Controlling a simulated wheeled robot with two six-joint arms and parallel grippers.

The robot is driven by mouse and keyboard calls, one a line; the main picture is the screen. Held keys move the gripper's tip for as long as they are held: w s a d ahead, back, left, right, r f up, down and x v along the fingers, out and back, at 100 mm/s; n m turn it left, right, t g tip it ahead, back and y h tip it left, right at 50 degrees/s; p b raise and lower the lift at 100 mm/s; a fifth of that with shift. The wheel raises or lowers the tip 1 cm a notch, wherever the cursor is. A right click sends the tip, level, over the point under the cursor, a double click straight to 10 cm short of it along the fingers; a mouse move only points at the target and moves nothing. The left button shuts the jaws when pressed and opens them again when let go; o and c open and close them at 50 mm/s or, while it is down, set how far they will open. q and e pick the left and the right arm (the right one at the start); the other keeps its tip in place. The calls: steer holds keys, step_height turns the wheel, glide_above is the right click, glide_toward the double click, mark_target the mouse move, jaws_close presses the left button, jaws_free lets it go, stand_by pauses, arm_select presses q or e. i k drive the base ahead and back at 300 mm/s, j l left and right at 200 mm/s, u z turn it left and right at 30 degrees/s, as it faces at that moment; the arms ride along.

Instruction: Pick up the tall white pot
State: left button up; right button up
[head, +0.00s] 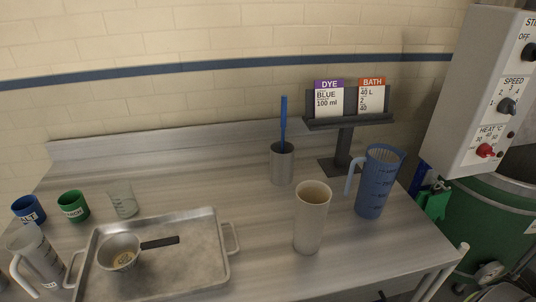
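A tall off-white pot (311,219) stands upright on the metal table, right of the middle and toward the front. It is wider at its open top than at its base, and I see no handle on it. Nothing touches it. Neither of my grippers shows in the head view.
A blue jug (372,186) stands close on its right. A metal holder (281,165) with a blue-handled tool is behind it. A card stand (344,150) rises behind. Bare tabletop separates pot and tray.

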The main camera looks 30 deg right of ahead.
mark_target(313, 197)
steer(key=l+z, duration=0.1)
steer(key=z, duration=0.25)
steer(key=i+l+z, duration=0.1)
steer(key=z, duration=0.25)
steer(key=l+z, duration=0.1)
steer(key=z, duration=0.25)
steer(key=i+l+z, duration=0.15)
steer(key=l+z, duration=0.2)
steer(key=i+l+z, duration=0.3)
steer(key=l, duration=0.25)
steer(key=i+l+z, duration=0.1)
steer(key=l+z, duration=0.25)
steer(key=u, duration=2.15)
steer(key=k+j, duration=0.1)
steer(key=j, duration=0.25)
steer(key=k+j+z, duration=0.1)
steer(key=j, duration=0.2)
steer(key=k+j, duration=0.15)
steer(key=j, duration=0.2)
